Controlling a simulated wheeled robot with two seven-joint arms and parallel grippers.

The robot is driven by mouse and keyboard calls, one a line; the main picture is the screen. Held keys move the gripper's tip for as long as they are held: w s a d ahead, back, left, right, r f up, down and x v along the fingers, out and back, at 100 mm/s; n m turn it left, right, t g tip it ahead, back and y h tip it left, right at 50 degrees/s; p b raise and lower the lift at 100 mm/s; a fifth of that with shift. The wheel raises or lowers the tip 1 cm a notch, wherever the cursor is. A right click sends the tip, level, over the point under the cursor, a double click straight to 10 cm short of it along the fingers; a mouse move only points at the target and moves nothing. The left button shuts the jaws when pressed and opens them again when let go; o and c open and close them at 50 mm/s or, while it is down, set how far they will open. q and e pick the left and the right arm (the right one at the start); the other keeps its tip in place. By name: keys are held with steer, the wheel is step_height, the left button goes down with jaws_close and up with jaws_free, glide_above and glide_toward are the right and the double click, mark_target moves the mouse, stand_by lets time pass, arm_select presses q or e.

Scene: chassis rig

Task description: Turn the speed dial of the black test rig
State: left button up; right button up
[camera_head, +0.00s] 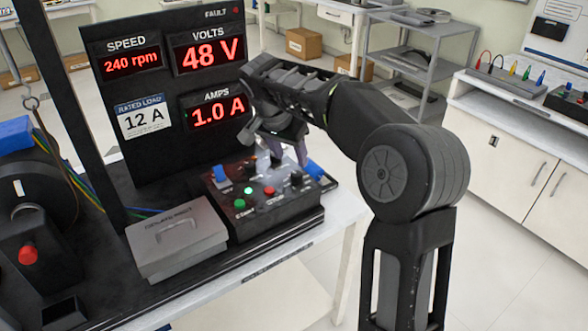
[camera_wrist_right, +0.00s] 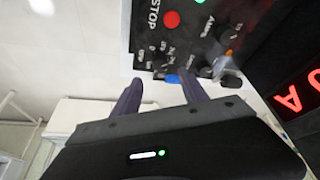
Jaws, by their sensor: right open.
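The black test rig's control box (camera_head: 270,222) stands in front of its display board (camera_head: 165,75), which reads 240 rpm, 48 V and 1.0 A. Its top carries black and blue knobs, a red button (camera_head: 269,191) and a green button (camera_head: 240,204). I cannot tell which knob is the speed dial, as the labels are too small. My left gripper is out of view.
A grey lidded box (camera_head: 177,240) sits left of the control box. A motor-like unit with a red button (camera_head: 28,254) is at the far left. The display board stands close behind my right gripper. Shelves and cabinets stand farther right.

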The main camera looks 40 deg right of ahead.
mark_target(296, 173)
steer(key=x, duration=0.8)
steer(key=shift+a, duration=0.1)
steer(key=shift+c, duration=0.2)
jaws_close()
